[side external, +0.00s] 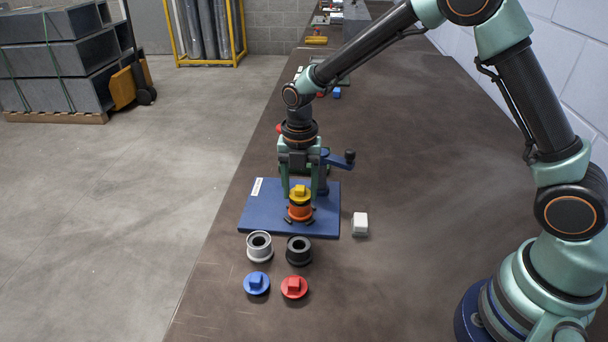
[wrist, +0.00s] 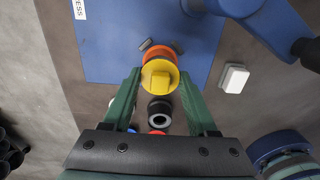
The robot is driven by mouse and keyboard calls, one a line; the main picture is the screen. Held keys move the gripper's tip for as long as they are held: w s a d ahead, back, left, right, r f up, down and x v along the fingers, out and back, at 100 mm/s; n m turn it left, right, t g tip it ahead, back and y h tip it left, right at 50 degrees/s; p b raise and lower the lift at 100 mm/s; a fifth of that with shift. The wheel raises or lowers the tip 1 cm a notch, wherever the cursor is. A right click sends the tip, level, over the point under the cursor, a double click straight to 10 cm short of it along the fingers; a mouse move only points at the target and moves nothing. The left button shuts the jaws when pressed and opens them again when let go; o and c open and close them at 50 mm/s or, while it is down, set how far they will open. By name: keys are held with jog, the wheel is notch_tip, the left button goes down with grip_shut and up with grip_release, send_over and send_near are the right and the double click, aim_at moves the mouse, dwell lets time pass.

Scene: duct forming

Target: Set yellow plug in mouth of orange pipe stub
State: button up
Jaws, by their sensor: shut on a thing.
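The yellow plug (side external: 299,191) is right above the orange pipe stub (side external: 300,213), with a dark band between them. I cannot tell whether the plug is seated in the mouth. The stub stands on a blue plate (side external: 258,214), between small dark clamps. My gripper (side external: 300,190) points down with its fingers on both sides of the plug, shut on it. In the wrist view, the yellow plug (wrist: 160,77) lies between the fingertips (wrist: 160,80) and covers most of the orange stub (wrist: 162,49). The stub's mouth is hidden.
A blue post with a handle (side external: 340,160) rises by the plate. In front stand a grey pipe stub (side external: 259,252), a black pipe stub (side external: 299,257), a blue plug (side external: 256,283) and a red plug (side external: 294,288). A white block (side external: 360,224) sits right of the plate. The table's right side is clear.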

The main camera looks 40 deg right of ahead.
dwell(0.3)
jog(key=o, duration=1.4)
jog(key=shift+r, duration=0.1)
jog(key=shift+r, duration=3.4)
